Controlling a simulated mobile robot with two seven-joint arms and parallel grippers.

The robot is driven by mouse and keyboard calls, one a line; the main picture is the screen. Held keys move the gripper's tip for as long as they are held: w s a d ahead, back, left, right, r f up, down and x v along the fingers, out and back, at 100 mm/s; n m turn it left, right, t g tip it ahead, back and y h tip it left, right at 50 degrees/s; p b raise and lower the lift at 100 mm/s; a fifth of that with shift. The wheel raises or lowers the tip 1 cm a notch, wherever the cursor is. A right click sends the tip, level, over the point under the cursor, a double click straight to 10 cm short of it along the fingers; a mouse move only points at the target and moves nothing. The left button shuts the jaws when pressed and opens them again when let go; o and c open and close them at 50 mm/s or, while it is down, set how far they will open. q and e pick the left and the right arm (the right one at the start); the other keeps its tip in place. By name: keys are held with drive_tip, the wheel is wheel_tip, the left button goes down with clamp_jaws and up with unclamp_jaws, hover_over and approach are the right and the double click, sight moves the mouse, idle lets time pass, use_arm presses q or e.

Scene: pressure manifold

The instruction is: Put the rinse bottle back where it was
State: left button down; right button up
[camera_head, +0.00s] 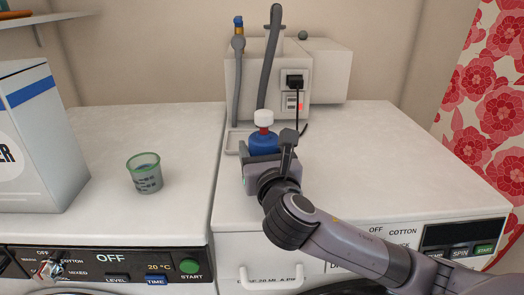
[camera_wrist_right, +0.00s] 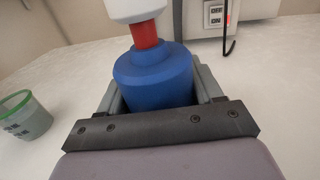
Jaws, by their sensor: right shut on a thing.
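The rinse bottle (camera_head: 263,139) is blue with a red neck and a white cap, and stands upright in the head view near the front of the manifold box. My right gripper (camera_head: 262,152) is shut around its blue body. In the right wrist view the bottle (camera_wrist_right: 155,75) sits between the two grey fingers of the gripper (camera_wrist_right: 155,92). I cannot tell whether its base touches the machine top, as the gripper hides it. A shallow pale tray (camera_head: 232,141) lies just left of and behind the bottle. My left gripper is not in view.
A white manifold box (camera_head: 246,85) with hoses and a switch panel (camera_head: 294,101) stands behind the bottle. A black cable hangs from it. A green-rimmed cup (camera_head: 146,174) and a detergent box (camera_head: 38,150) stand on the left machine. The right machine top (camera_head: 390,155) is clear.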

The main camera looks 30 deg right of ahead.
drive_tip(key=o, duration=1.2)
drive_tip(key=shift+f, duration=0.15)
drive_tip(key=shift+c, duration=0.2)
drive_tip(key=p+v, duration=0.1)
drive_tip(key=v, duration=1)
drive_tip(key=shift+s+a, duration=0.15)
drive_tip(key=shift+s, duration=0.4)
